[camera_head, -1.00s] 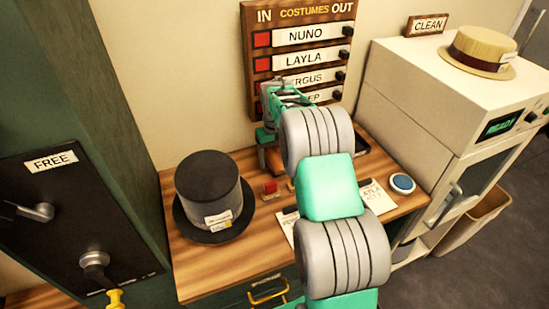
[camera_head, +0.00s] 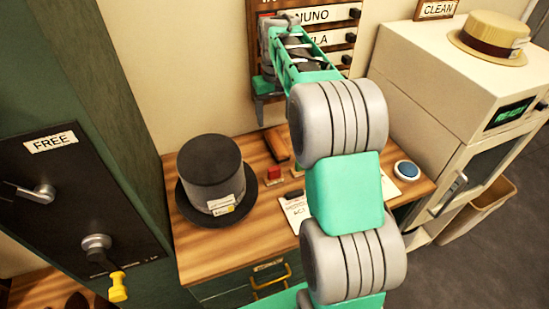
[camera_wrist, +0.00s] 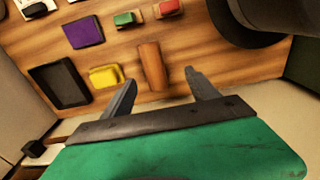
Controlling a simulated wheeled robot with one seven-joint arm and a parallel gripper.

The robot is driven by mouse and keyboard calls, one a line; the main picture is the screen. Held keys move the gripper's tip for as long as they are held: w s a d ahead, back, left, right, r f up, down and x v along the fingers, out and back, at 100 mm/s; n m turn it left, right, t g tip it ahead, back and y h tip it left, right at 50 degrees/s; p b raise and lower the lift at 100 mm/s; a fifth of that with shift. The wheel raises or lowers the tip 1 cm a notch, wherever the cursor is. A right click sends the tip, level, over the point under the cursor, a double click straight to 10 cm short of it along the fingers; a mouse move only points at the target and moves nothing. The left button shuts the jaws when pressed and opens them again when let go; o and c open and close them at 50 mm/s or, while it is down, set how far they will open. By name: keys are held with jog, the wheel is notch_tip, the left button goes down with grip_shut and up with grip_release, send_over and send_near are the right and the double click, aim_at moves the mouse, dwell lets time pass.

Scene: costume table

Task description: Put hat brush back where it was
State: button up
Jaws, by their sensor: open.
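A brown wooden block, which looks like the hat brush (camera_head: 277,145), lies on the costume table near the wall, behind the red stamp-like block and right of the top hat. It shows in the wrist view (camera_wrist: 152,67) lying flat, just beyond my fingertips. I cannot see bristles. My gripper (camera_head: 268,98) is raised above the table in front of the name board. In the wrist view my gripper (camera_wrist: 159,91) has its fingers spread apart with nothing between them. My arm hides part of the table in the head view.
A black top hat (camera_head: 210,175) stands left on the table (camera_head: 215,258). In the wrist view, a yellow block (camera_wrist: 105,76), dark tray (camera_wrist: 58,84), purple pad (camera_wrist: 83,33), green block (camera_wrist: 124,19) and red block (camera_wrist: 168,8) lie around the brush. The name board (camera_head: 314,35) is close behind my gripper.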

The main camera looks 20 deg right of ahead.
jog(key=s+a+r+t, duration=0.1)
jog(key=s+a, duration=0.3)
jog(key=s, duration=0.3)
jog(key=s+a+r+t, duration=0.1)
jog(key=s+a+r, duration=0.1)
jog(key=s+a, duration=0.35)
jog(key=s+a+f+t, duration=0.1)
jog(key=s+f, duration=0.5)
jog(key=s, duration=0.6)
